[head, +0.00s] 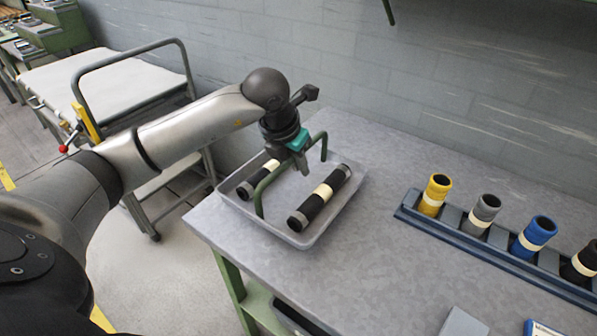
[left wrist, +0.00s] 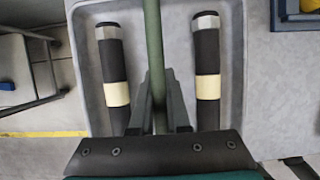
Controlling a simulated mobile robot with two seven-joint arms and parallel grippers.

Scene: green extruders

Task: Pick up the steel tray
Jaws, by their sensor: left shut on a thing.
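The steel tray (head: 285,203) is a shallow grey tray with a tall green handle (head: 262,190) arching across it. It is at the left corner of the table; I cannot tell whether its base touches the top. It holds two black cylinders with cream bands, one on the left (head: 248,188) and one on the right (head: 325,190). My left gripper (head: 302,166) is shut on the handle's top bar, above the tray. In the left wrist view the green bar (left wrist: 153,45) runs between the fingers (left wrist: 158,118). My right gripper is not in view.
A blue-grey rack (head: 447,229) holds yellow, grey, blue and black banded cylinders on the table's right (head: 390,260). A grey wall (head: 430,85) stands behind the table. A cart (head: 110,82) with a tubular handle stands at the left. The table between tray and rack is clear.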

